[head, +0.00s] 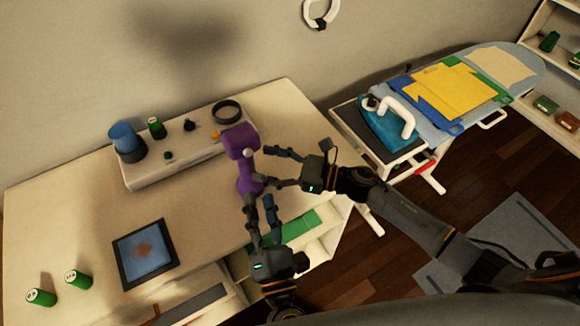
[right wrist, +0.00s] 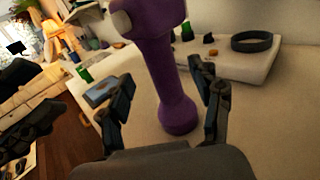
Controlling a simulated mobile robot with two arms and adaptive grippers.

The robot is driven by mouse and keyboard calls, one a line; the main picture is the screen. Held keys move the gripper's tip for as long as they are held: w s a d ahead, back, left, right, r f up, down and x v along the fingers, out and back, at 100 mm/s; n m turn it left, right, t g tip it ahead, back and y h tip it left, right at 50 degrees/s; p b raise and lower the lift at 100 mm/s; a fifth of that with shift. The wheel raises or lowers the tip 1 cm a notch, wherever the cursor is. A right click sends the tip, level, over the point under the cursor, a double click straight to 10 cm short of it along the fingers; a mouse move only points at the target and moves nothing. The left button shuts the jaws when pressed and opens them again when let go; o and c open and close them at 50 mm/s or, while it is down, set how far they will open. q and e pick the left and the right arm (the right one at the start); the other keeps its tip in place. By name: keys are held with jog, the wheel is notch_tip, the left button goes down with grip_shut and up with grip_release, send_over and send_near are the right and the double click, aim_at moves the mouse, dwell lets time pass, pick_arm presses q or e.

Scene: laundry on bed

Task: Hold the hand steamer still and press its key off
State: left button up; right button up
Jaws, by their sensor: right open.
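The purple hand steamer (head: 243,165) stands upright near the table's right side. It also shows in the right wrist view (right wrist: 165,70), its round foot on the tabletop and its top cut off. A pale knob (right wrist: 120,20), perhaps its key, sits on its upper part. My right gripper (head: 266,168) is open beside the steamer, coming from the right; in its wrist view the fingers lie on either side of the steamer's lower part, nearer the camera. My left gripper (head: 259,198) is below the steamer in the head view, fingers parted, with no clear grip on it.
A pale raised tray (head: 185,165) behind the steamer bears a blue-topped cylinder (head: 124,138), a green can and a dark ring (head: 227,111). An ironing board (head: 455,115) with an iron stands right.

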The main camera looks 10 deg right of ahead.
aim_at(253, 161)
jog(key=x, duration=0.6)
jog(key=shift+d, duration=0.1)
jog(key=shift+c, duration=0.2)
grip_shut()
pick_arm(q)
grip_shut()
dwell(0.8)
